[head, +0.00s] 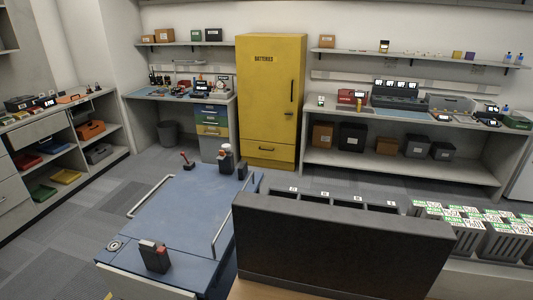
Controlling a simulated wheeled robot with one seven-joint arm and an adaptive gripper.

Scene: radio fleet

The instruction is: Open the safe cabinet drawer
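The safe cabinet (270,85) is a tall yellow locker marked "BATTERIES", standing upright against the back wall in the head view. Its tall door has a dark vertical handle on the right side and looks shut. The cabinet's drawer (262,155) is at the bottom, below the door. The drawer front is flush with the cabinet, so it looks shut. My gripper is not in view, and nothing touches the drawer handle.
A blue-topped surface (180,225) with rails and small devices fills the near left-centre. A dark panel (340,240) stands at near right, with grey bins behind it. Workbenches (400,125) flank the cabinet. Grey floor (310,176) shows in front of the cabinet.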

